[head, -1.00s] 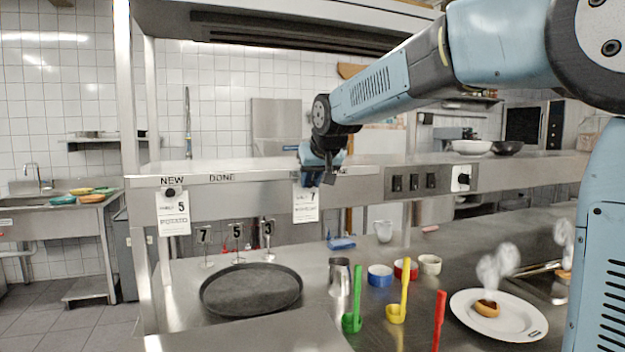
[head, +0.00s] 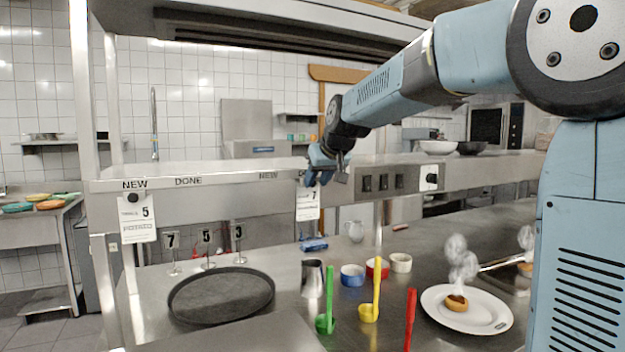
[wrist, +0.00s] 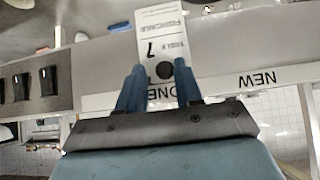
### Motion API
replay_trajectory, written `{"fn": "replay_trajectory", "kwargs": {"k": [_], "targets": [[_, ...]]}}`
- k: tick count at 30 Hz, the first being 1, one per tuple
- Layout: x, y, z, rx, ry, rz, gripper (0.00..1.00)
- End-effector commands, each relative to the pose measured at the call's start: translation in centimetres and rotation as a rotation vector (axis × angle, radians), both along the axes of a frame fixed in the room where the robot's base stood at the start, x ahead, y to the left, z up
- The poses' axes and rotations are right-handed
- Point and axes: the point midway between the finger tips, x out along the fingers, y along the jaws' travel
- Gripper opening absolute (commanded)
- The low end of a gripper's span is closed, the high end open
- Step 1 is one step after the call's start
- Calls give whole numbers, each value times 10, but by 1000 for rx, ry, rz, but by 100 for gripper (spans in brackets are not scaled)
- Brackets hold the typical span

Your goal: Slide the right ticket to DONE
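The right ticket (head: 308,206), a white card marked 7, hangs on the front of the steel shelf rail (head: 225,180), right of the second NEW label. In the wrist view the same ticket (wrist: 160,30) appears upside down, its black round knob (wrist: 165,70) between my fingers, nearer the right one. Behind it, letters of a DONE label (wrist: 160,93) show, partly hidden. My gripper (head: 318,180) is at the ticket's top; in the wrist view its blue fingers (wrist: 159,66) stand apart, open around the knob. Whether a finger touches it is unclear.
Another ticket (head: 137,220), marked 5 and POTATO, hangs under the left NEW label. Below stand a black round tray (head: 221,297), number stands, a metal jug (head: 312,278), coloured ladles and a white plate (head: 466,308) with food. Switches (head: 383,182) sit right of my gripper.

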Motion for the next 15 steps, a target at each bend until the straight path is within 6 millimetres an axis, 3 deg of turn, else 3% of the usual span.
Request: {"fn": "replay_trajectory", "kwargs": {"k": [5,15], "targets": [[0,1,0,0,-1,1,48],[-5,0,6,1,-3,3,48]]}}
